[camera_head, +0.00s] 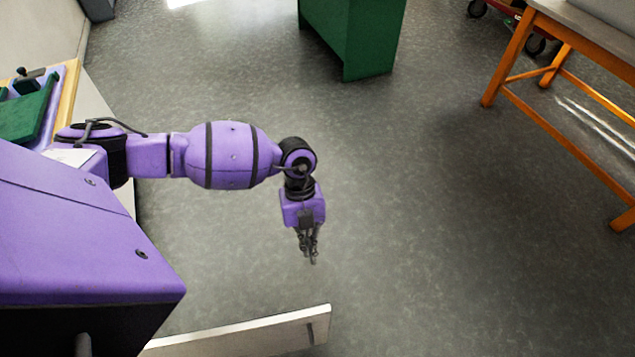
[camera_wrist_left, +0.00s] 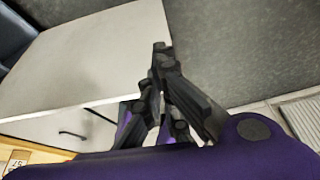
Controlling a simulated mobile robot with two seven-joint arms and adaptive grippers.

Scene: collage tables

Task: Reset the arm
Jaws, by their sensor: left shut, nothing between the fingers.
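My left arm (camera_head: 225,155) is purple with black bands and reaches in from the left, bent downward at the wrist. My left gripper (camera_head: 313,260) hangs over bare grey floor, with its dark fingers together and nothing between them. In the left wrist view, the dark fingers of the left gripper (camera_wrist_left: 160,48) show close up and also look shut and empty. The right gripper is not in view.
A green cabinet (camera_head: 358,45) stands at the top. An orange-framed table (camera_head: 570,75) stands at the right. A pale panel (camera_head: 245,336) lies below the gripper in the picture. The wrist view shows a pale-topped cabinet (camera_wrist_left: 90,55) with a drawer handle (camera_wrist_left: 73,134). The middle floor is clear.

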